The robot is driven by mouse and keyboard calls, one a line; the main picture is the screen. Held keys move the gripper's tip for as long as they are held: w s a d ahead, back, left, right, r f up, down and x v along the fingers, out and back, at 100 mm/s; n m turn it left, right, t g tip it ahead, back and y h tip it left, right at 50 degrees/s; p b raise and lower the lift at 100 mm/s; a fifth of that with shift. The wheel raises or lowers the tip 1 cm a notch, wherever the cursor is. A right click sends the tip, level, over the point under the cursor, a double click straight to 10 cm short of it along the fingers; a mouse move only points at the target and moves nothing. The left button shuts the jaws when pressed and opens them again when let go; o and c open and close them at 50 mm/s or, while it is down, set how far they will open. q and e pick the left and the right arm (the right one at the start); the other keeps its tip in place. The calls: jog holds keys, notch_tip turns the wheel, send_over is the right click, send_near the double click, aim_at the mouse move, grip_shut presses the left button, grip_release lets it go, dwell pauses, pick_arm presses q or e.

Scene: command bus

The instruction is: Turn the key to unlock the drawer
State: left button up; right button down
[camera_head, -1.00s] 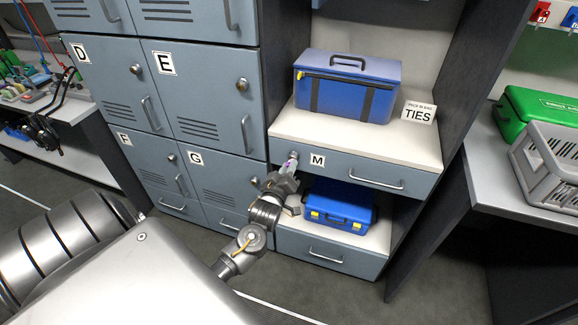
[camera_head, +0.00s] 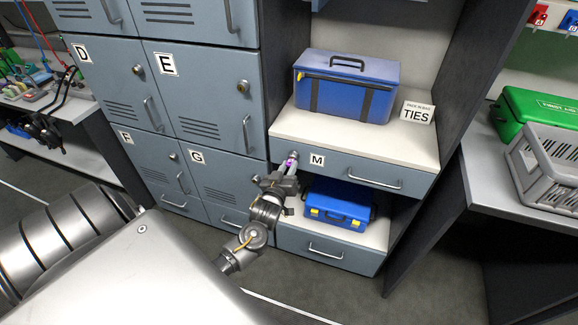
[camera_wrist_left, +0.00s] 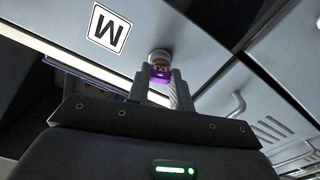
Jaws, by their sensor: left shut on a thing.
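The drawer marked M (camera_head: 345,167) is closed, with its handle toward the right of its front. The lock and key are at the drawer's left end. The purple key (camera_head: 292,162) shows between my left fingertips. My left gripper (camera_head: 285,165) is shut on the key, right at the drawer front. In the left wrist view the purple key (camera_wrist_left: 159,77) sits between the two fingers, against the round metal lock (camera_wrist_left: 159,56) beside the M label (camera_wrist_left: 107,29). The fingers hide part of the key. My right gripper is not in view.
A blue bag (camera_head: 345,85) and a TIES sign (camera_head: 417,112) stand on the shelf above the drawer. A blue case (camera_head: 338,203) sits in the open bay below. Grey lockers (camera_head: 205,95) stand to the left. A green box (camera_head: 540,115) and grey basket (camera_head: 548,165) are at the right.

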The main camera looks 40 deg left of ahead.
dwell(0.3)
pick_arm(q)
jog(key=shift+m+p, duration=1)
jog(key=shift+m, duration=0.9)
jog(key=shift+r+m+p, duration=0.15)
jog(key=shift+m+p, duration=0.2)
jog(key=shift+m, duration=0.05)
jog(key=o, duration=0.9)
jog(key=shift+p+v, duration=0.55)
jog(key=shift+v, duration=0.9)
